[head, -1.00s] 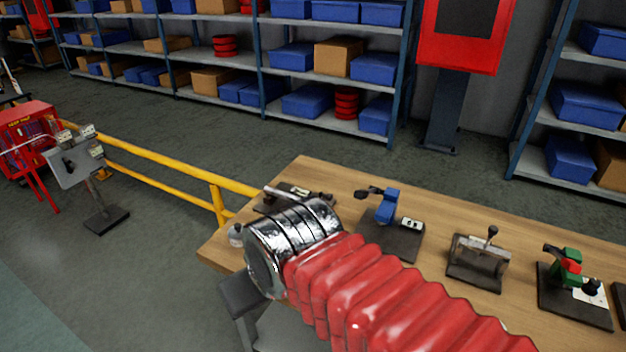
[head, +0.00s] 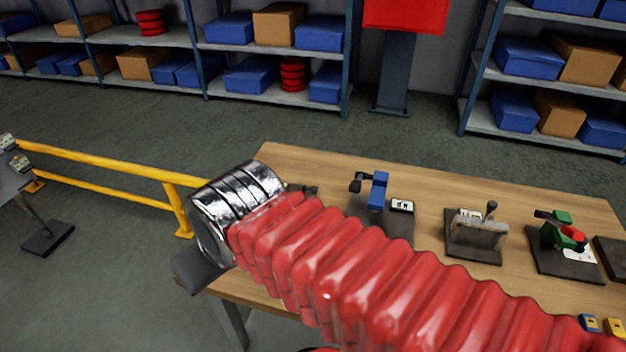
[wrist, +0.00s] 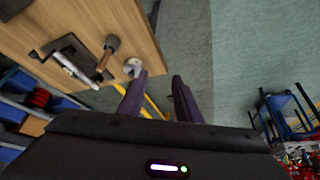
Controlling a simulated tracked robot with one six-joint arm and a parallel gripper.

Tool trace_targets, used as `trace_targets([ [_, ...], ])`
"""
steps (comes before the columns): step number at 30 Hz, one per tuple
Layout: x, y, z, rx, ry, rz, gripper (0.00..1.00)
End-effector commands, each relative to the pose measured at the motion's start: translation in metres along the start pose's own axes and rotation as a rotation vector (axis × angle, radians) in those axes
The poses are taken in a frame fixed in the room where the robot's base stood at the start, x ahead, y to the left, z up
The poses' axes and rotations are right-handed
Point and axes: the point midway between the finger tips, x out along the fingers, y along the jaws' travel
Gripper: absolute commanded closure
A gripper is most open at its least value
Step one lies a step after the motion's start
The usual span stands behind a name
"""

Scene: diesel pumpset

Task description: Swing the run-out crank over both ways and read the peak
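My gripper (wrist: 159,88) shows in the wrist view as two dark fingers with a gap and nothing between them. In the head view its fingers are hidden behind the silver end of my red-sleeved arm, at the table's left end. In the wrist view a dark-based fixture (wrist: 72,62) with a pale rod lies on the wooden table, with a brown-and-black handle (wrist: 110,45) beside it. This may be the run-out crank fixture, but I cannot tell. It stands left of the fingers, apart from them. In the head view my arm mostly covers it. No readable peak value shows.
The wooden table (head: 440,190) bears a blue-armed fixture (head: 378,190), a lever fixture (head: 478,232) and a green-and-red fixture (head: 563,232). A yellow rail (head: 100,162) runs left of the table. Shelves (head: 200,95) stand behind.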

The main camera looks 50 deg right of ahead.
Motion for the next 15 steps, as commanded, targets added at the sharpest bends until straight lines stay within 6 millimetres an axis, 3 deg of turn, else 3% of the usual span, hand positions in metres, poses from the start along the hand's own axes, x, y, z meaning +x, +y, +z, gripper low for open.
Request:
trace_targets([
  [11,-0.002,0.005,-0.006,0.055,-0.015,0.004,0.65],
  [15,-0.004,0.023,-0.019,0.206,-0.053,0.017,0.65],
])
